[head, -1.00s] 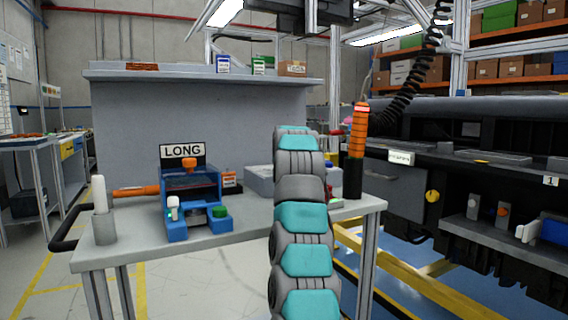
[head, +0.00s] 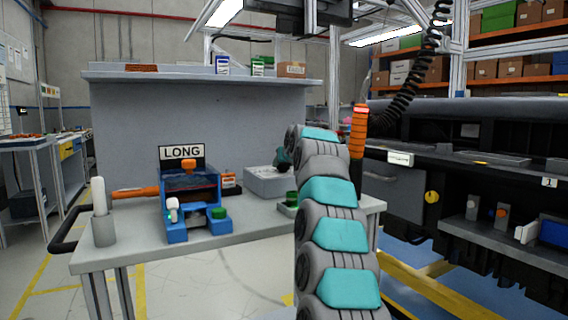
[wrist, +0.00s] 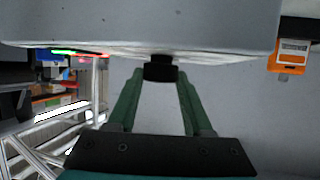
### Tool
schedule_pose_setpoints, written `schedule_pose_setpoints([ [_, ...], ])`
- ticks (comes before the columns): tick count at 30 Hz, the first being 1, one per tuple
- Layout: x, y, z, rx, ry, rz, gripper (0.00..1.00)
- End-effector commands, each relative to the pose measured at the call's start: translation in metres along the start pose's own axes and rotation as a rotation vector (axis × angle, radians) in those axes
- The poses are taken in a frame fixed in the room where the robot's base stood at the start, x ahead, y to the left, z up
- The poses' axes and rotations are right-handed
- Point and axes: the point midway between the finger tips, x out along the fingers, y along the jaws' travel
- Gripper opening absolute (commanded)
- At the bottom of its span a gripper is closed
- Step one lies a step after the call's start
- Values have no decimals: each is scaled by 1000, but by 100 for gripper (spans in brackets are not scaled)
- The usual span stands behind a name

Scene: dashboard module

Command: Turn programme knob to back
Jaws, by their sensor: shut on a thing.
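The programme knob (wrist: 160,68) is a small black knob on the edge of a pale grey housing (wrist: 140,22) in the wrist view. My gripper (wrist: 159,80) has two green fingers, and their tips are closed on either side of the knob. In the head view my gripper (head: 284,159) is a small dark teal shape at the grey box (head: 268,185) on the bench. The knob cannot be made out in the head view, and the pointer or marks on it do not show.
A blue fixture (head: 176,233) with a LONG sign (head: 181,153) stands left on the bench (head: 150,254). An orange box (head: 229,181) is beside the grey box. A green-topped part (head: 292,198) sits close to my arm. An orange tool (head: 358,132) hangs at right.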

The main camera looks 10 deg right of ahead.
Motion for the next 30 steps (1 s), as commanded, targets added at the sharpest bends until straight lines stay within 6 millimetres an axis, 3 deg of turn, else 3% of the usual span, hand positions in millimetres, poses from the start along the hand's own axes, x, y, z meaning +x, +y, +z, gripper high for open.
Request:
schedule_pose_setpoints([
  [30,1,4,-2,-84,1,-208,0],
])
